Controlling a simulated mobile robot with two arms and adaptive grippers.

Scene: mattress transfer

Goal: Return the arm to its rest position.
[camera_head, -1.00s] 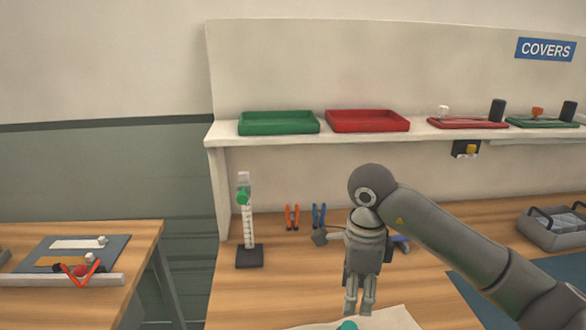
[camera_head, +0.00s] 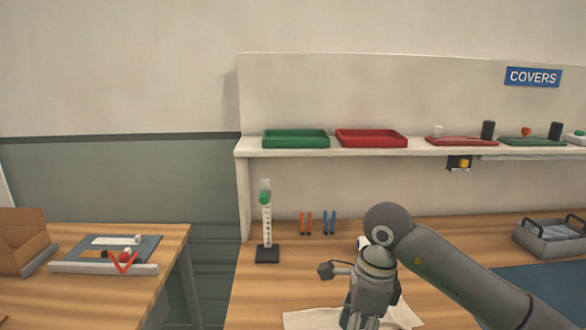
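My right arm comes in from the right, and its gripper (camera_head: 362,321) points down at the bottom edge over a pale sheet (camera_head: 306,319) on the wooden workbench. Its fingertips are cut off by the frame edge, so I cannot see whether it is open or holds anything. My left gripper is not in view.
A shelf holds a green tray (camera_head: 296,139), a red tray (camera_head: 371,138) and small parts. A stand with a green piece (camera_head: 266,225) and orange (camera_head: 306,222) and blue (camera_head: 329,222) pliers stand behind. A grey bin (camera_head: 549,238) is at right. A side table (camera_head: 170,243) is left.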

